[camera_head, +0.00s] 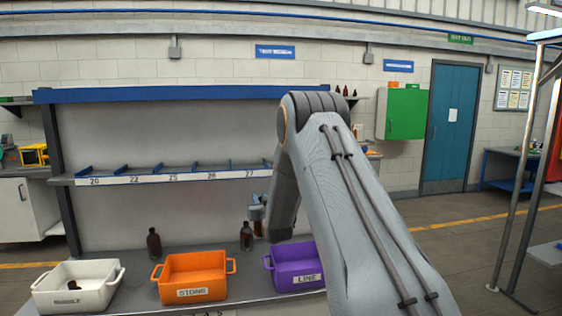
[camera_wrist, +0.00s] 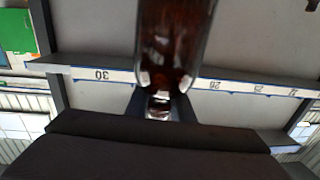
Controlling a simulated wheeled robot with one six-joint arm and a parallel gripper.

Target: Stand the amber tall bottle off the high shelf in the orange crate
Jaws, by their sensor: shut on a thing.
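My gripper (camera_head: 257,210) is shut on the neck of an amber bottle (camera_wrist: 175,40), which fills the top middle of the wrist view. In the head view a dark part of this bottle (camera_head: 258,229) shows below the gripper, hanging in front of the shelf unit; my arm hides some of it. The orange crate (camera_head: 194,277) stands on the lower bench, to the left of and below the gripper. It looks empty, though its floor is only partly seen. The high shelf (camera_head: 130,179) has numbered slots and shows no bottle on its visible part.
Amber bottles stand behind the crates, one at left (camera_head: 154,243) and one close to the gripper (camera_head: 247,237). A white crate (camera_head: 101,287) with a dark item inside stands left of the orange one, a purple crate (camera_head: 281,268) right. Bench gaps separate the crates.

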